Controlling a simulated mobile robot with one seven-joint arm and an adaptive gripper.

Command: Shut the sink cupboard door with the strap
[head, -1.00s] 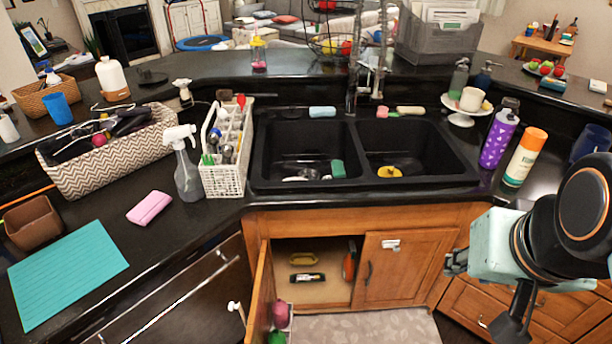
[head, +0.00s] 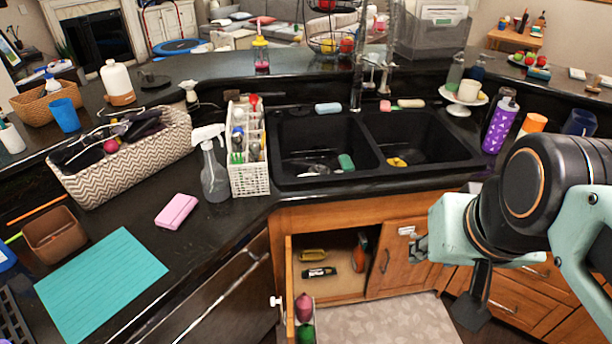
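The left sink cupboard door (head: 290,285) stands open, swung out toward me and seen nearly edge-on. A white fitting (head: 277,301) sticks out from its outer side; I cannot tell if it is the strap.
A pink item (head: 304,307) and a green one sit in a rack inside the open door. A patterned mat (head: 390,322) lies on the floor. The black double sink (head: 378,178) is above.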

